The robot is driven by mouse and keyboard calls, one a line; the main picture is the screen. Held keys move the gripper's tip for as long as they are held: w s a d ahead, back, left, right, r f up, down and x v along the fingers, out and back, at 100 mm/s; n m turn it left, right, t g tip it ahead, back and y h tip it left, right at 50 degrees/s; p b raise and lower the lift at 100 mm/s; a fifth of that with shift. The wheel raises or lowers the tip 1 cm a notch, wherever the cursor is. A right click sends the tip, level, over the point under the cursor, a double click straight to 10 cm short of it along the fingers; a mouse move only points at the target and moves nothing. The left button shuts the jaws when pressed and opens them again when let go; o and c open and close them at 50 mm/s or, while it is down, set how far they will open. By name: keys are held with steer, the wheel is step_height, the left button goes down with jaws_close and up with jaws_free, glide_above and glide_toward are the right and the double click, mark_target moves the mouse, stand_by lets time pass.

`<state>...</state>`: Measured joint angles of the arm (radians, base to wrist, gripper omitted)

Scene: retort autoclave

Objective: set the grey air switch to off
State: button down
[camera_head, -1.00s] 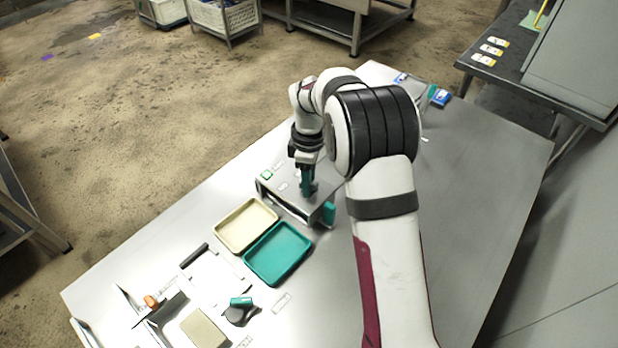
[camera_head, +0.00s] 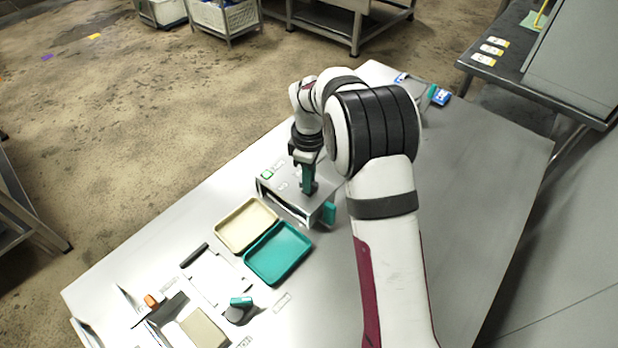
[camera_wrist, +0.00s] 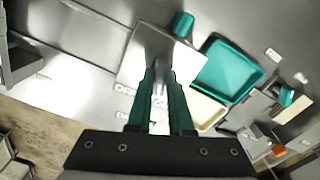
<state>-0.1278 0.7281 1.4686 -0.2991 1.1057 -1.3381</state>
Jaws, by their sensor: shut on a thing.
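A metal control box (camera_head: 270,189) stands on the steel table, with a green button (camera_head: 267,174) and small labels on its top. Its top also shows in the wrist view (camera_wrist: 133,68). My gripper (camera_head: 308,190) points down at the box top with its teal fingers close together. In the wrist view its fingers (camera_wrist: 160,78) are shut on a narrow grey part, which looks like the grey air switch (camera_wrist: 160,88). The fingers hide most of this switch, and I cannot read its setting.
A teal block (camera_head: 329,213) sits at the box's right side. A cream tray (camera_head: 219,239) and a teal tray (camera_head: 251,272) lie in front of it. A clipboard and a dark stamp-like tool with a teal top (camera_head: 240,302) are nearer. The table's right side is clear.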

steer(key=m, duration=0.5)
steer(key=shift+m, duration=2.4)
steer(key=c, duration=0.8)
jaws_free()
step_height(320, 180, up, 16)
steer(key=shift+f, duration=0.1)
